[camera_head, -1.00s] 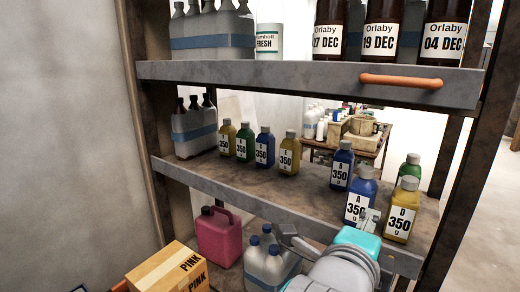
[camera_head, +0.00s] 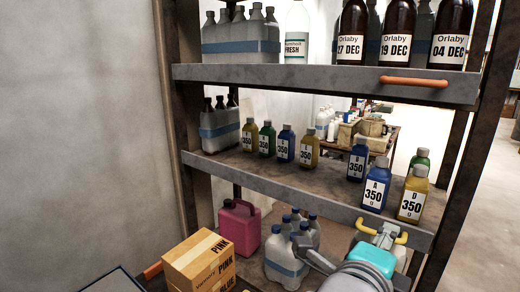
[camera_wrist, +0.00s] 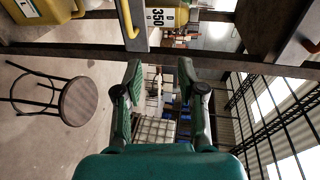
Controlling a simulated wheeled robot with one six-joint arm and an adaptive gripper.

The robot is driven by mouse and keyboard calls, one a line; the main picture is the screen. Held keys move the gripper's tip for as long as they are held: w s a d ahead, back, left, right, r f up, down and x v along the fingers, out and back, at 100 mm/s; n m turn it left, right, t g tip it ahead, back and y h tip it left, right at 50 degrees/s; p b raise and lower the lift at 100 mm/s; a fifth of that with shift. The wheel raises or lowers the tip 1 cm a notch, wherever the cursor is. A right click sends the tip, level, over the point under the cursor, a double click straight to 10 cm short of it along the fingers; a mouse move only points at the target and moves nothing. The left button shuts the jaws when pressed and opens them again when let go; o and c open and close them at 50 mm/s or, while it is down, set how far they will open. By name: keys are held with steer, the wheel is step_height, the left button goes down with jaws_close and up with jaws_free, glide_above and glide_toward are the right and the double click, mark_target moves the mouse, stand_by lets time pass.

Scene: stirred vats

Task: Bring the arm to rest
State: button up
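My gripper (camera_head: 382,237) shows at the lower right of the head view, in front of the middle shelf's edge. Part of a yellow handle (camera_head: 402,238) shows on each side of it. In the wrist view my gripper (camera_wrist: 160,72) has its two green fingers apart with nothing between them. The yellow handle (camera_wrist: 130,20) lies above and left of the fingertips there.
The middle shelf (camera_head: 290,187) holds several coloured bottles, with blue A (camera_head: 376,190) and yellow D (camera_head: 412,196) nearest my gripper. An orange handle (camera_head: 414,81) is on the upper shelf. A pink jug (camera_head: 239,228) and boxes (camera_head: 199,260) stand below. A stool (camera_wrist: 78,100) stands on open floor.

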steer(key=s+d+f+m+g+h, duration=0.1)
steer(key=s+d+f+h, duration=0.35)
steer(key=s+h, duration=0.2)
steer(key=s+d+f+g+h, duration=0.1)
steer(key=s+d+f+h, duration=0.2)
steer(key=s+d+h, duration=0.4)
steer(key=s+a+f+n+t+y, duration=0.1)
steer(key=s+a+f+n+y, duration=0.3)
steer(key=s+f+n+y, duration=0.2)
steer(key=s+a+f+n+t+y, duration=0.2)
steer(key=s+a+f+n+y, duration=0.2)
steer(key=s+f+n+y, duration=0.3)
steer(key=s+a+f+n+t+y, duration=0.2)
steer(key=s+a+f+n+y, duration=0.2)
steer(key=s+f+n+y, duration=0.3)
step_height(320, 180, down, 7)
steer(key=n+y, duration=0.3)
steer(key=n, duration=0.4)
steer(key=shift+s+a+y, duration=0.25)
steer(key=shift+a+y, duration=0.1)
